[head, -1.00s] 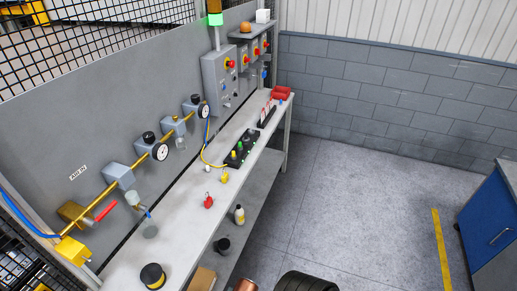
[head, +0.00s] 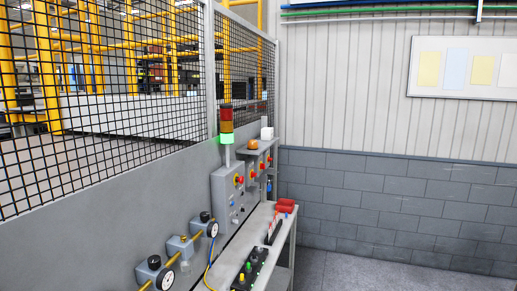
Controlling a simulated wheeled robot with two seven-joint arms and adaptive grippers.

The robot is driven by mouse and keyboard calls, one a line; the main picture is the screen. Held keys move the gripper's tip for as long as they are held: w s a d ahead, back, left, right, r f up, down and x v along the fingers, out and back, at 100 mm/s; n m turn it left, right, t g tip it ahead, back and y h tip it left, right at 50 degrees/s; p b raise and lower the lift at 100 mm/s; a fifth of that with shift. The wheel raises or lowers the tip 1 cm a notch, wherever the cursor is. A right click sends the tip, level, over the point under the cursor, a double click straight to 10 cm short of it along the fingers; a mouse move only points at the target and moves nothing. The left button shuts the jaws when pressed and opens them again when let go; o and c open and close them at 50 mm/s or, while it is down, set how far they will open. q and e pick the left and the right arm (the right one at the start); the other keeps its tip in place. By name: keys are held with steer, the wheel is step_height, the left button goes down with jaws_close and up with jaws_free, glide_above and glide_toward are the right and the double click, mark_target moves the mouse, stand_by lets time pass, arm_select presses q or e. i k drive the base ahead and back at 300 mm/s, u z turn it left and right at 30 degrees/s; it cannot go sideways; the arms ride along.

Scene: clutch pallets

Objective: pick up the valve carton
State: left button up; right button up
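I cannot make out anything that is clearly the valve carton in the head view. A small white box-like thing (head: 267,133) stands on a small shelf above the bench, beside an orange-brown rounded thing (head: 253,143); I cannot tell what the white one is. Neither of my grippers is in view.
A narrow grey bench (head: 257,240) runs along a grey panel, bearing a black block with coloured knobs (head: 246,276) and red items (head: 286,204). Gauges (head: 212,229), a control box (head: 227,190) and a signal light (head: 226,126) are above. Bare floor (head: 380,275) shows right.

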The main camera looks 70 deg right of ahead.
mark_target(267, 132)
steer(key=i, duration=0.2)
steer(key=z, duration=2.35)
